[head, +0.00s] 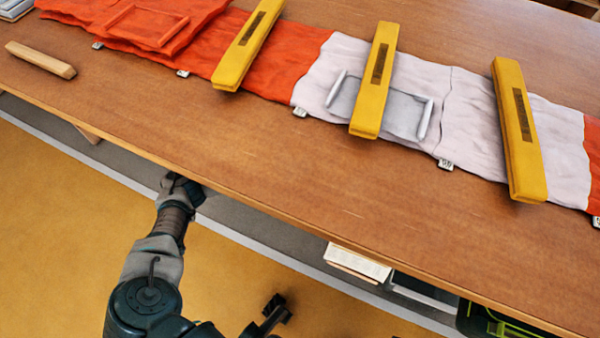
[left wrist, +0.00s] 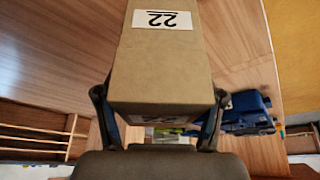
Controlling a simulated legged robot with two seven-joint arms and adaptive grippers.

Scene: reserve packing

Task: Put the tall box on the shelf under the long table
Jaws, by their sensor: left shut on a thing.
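The tall brown cardboard box (left wrist: 160,68) fills the middle of the left wrist view, with a white label reading 22 upside down. My left gripper (left wrist: 160,103) is shut on it, one dark finger on each side. In the head view my left gripper (head: 182,192) is at the front edge of the long table (head: 220,150), partly beneath it; the box is hidden there. A grey shelf strip (head: 255,219) shows below the tabletop. A dark jaw-like part (head: 268,316), perhaps my right gripper, shows at the bottom of the head view; its opening is unclear.
Orange and white cloth (head: 345,85) with yellow bars (head: 375,80) lies on the tabletop, and a wooden block (head: 40,59) at left. Below the edge at right are a pale stack (head: 358,262), a grey bin (head: 425,291) and a black-green crate (head: 505,325). The wrist view shows blue objects (left wrist: 250,110).

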